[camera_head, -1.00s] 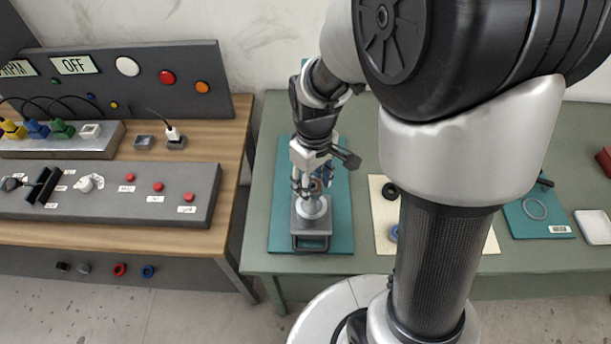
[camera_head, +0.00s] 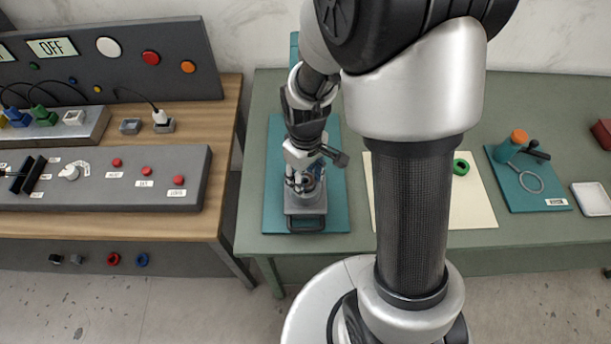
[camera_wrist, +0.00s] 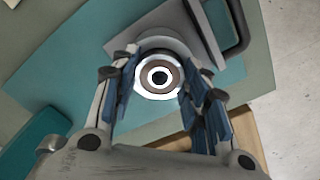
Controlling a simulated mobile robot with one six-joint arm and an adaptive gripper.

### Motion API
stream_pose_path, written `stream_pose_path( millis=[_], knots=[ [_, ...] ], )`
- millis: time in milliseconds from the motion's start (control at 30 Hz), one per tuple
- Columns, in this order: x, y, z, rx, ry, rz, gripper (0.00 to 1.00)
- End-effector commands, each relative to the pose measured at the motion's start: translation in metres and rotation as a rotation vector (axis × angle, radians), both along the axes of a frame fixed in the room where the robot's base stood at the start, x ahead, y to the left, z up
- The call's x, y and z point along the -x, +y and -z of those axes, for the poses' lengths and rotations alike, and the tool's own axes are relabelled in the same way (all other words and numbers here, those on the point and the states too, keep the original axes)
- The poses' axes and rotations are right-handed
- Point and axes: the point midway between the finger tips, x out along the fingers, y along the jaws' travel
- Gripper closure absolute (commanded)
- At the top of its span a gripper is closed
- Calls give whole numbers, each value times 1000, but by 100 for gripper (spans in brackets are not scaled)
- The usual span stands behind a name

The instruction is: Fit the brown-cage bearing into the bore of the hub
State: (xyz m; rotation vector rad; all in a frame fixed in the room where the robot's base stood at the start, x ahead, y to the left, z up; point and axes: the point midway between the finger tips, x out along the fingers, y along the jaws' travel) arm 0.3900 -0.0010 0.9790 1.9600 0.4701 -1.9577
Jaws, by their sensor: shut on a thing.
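The bearing (camera_wrist: 151,87) shows in the wrist view as bright steel rings with a brown band between them and a dark centre. My gripper (camera_wrist: 159,76) is shut on it, with a blue-padded finger on each side. The grey hub (camera_wrist: 166,47) lies directly beyond the bearing, on a grey fixture with a dark handle (camera_wrist: 238,30). In the head view my gripper (camera_head: 306,184) points down at the fixture (camera_head: 305,208), largely covering the hub. The bearing hides the bore. I cannot tell whether the bearing is above the bore or partly in it.
The fixture stands on a teal mat (camera_head: 273,205). To the right, a cream mat (camera_head: 480,205) holds a green ring (camera_head: 461,166). Another teal mat (camera_head: 535,200) carries an orange-capped bottle (camera_head: 519,137) and a magnifier.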

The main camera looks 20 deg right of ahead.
Motion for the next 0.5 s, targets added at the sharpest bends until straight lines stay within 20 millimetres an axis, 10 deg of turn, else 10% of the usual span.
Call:
stream_pose_path(
  millis=[367,400,500],
  knots=[
    [4,0,14,0,9,0,86],
    [4,0,14,0,10,0,55],
    [4,0,15,0,11,0,48]
  ],
)
